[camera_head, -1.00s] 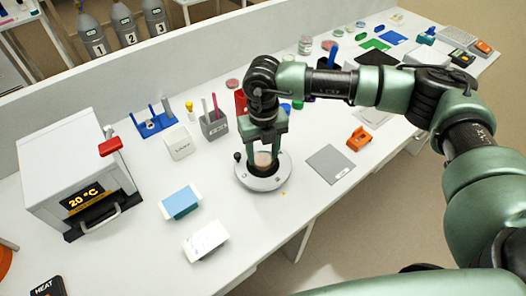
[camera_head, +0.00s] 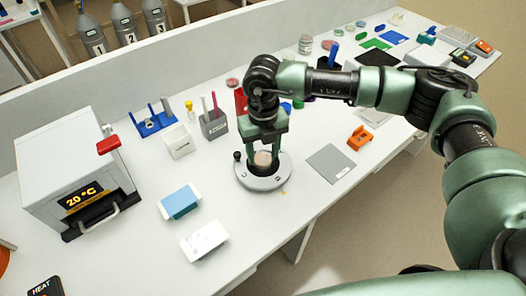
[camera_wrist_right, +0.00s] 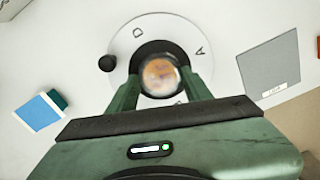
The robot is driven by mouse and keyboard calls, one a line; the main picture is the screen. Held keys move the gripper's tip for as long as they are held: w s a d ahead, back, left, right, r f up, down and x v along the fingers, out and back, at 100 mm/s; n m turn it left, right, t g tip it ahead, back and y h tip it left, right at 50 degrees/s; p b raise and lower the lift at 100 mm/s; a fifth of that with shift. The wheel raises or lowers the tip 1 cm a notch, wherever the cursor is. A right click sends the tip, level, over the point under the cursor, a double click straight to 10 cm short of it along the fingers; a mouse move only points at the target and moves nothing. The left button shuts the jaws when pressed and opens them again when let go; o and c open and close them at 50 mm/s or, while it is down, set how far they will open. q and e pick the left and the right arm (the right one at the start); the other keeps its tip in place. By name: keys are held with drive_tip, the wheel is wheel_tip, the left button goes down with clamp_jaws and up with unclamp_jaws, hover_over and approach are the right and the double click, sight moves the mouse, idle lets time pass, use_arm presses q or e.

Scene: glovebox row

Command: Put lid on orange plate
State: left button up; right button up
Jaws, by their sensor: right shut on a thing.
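My right gripper (camera_head: 265,155) points down over a round white stand (camera_head: 262,183) with a dark centre ring. It is shut on a clear round lid (camera_wrist_right: 160,76), which shows between the fingertips in the right wrist view. Orange-brown colour shows through the lid, from the orange plate beneath it at the stand's centre. In the head view the fingers partly hide the plate and lid (camera_head: 263,159). I cannot tell whether the lid touches the plate. My left gripper is not in view.
A grey pad (camera_head: 330,163) and an orange device (camera_head: 359,138) lie right of the stand. A blue-and-white box (camera_head: 180,201) and a white box (camera_head: 204,242) lie left. A pen holder (camera_head: 213,126) stands behind. An oven (camera_head: 75,175) is far left.

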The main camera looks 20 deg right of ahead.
drive_tip(key=shift+f+b, duration=0.2)
drive_tip(key=shift+b, duration=0.2)
idle(0.6)
idle(0.3)
drive_tip(key=o, duration=1.4)
drive_tip(key=shift+c, duration=0.2)
